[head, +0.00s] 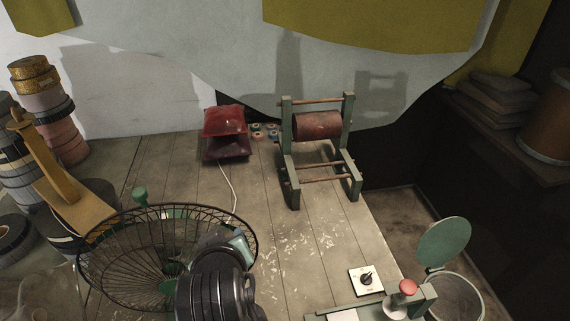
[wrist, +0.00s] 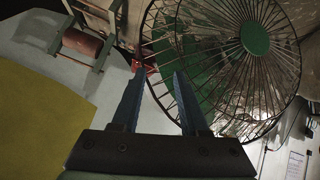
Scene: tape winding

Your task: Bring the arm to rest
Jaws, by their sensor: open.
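My gripper (wrist: 160,72) shows in the wrist view with its two blue fingers apart and nothing between them. In the head view my dark arm (head: 215,285) stands at the bottom, in front of the right part of a round wire reel (head: 110,235) with green parts; the fingers cannot be made out there. In the wrist view the reel (wrist: 255,40) lies beyond the fingers, to the upper right; I cannot tell the gap between them. The green winding frame with its dark red roller (head: 318,125) stands farther back on the bench, also at upper left in the wrist view (wrist: 82,43).
Tape rolls (head: 38,85) and a yellow-brown arm-like stand (head: 50,170) crowd the left. A switch box (head: 366,280) and a red-knobbed device (head: 407,287) sit front right. The middle boards are mostly clear.

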